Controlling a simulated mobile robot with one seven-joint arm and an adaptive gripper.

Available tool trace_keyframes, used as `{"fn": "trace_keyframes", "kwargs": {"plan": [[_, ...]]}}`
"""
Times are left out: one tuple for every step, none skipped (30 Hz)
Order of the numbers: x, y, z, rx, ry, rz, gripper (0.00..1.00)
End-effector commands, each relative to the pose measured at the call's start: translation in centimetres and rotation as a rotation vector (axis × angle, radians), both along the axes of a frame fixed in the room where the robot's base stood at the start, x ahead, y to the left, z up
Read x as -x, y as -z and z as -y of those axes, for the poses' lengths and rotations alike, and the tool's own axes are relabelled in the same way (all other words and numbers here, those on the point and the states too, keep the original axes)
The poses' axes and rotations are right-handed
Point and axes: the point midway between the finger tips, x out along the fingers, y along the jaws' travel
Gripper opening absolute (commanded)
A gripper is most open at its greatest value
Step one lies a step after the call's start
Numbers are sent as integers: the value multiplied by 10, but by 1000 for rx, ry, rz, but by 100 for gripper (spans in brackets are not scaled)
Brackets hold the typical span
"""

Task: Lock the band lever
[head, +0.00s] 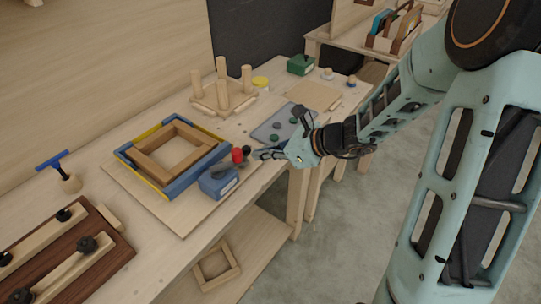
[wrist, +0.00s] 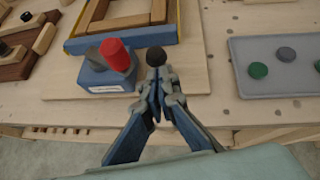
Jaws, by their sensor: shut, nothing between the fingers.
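The blue lever block (head: 218,182) sits at the front right corner of the band-clamped frame, and it also shows in the wrist view (wrist: 106,80). A red knob (head: 237,155) stands on it, seen as a red cylinder in the wrist view (wrist: 115,55), beside a grey round part (wrist: 94,54). My gripper (head: 262,155) is shut and empty, just right of the red knob. In the wrist view a black ball (wrist: 156,56) appears just beyond my fingertips (wrist: 157,84); contact cannot be told. The blue and yellow band (head: 126,160) surrounds the wooden frame (head: 145,163).
A grey tray (head: 267,130) with green and dark discs lies right of the gripper. A peg stand (head: 225,105) is behind. A dark wood clamp board (head: 115,250) is at front left. The bench's front edge is close below the gripper.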

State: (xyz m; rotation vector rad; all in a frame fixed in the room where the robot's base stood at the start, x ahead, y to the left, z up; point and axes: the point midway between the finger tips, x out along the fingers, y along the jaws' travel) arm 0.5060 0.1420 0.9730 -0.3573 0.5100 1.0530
Motion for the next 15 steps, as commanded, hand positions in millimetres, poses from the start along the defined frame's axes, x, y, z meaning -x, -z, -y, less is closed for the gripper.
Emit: {"fn": "trace_keyframes", "kwargs": {"plan": [[0,0,-1,0,0,0,0],[0,0,-1,0,0,0,0],[0,0,-1,0,0,0,0],[0,0,-1,0,1,-1,0],[0,0,-1,0,1,-1,0],[0,0,-1,0,1,-1,0],[0,0,-1,0,1,-1,0],[0,0,-1,0,1,-1,0],[0,0,-1,0,1,-1,0],[0,0,-1,0,1,-1,0],[0,-1,-1,1,1,-2,0],[0,-1,-1,3,0,-3,0],[0,-2,-1,6,0,-4,0],[1,-3,-1,9,0,-7,0],[1,-4,-2,13,0,-11,0]]}}
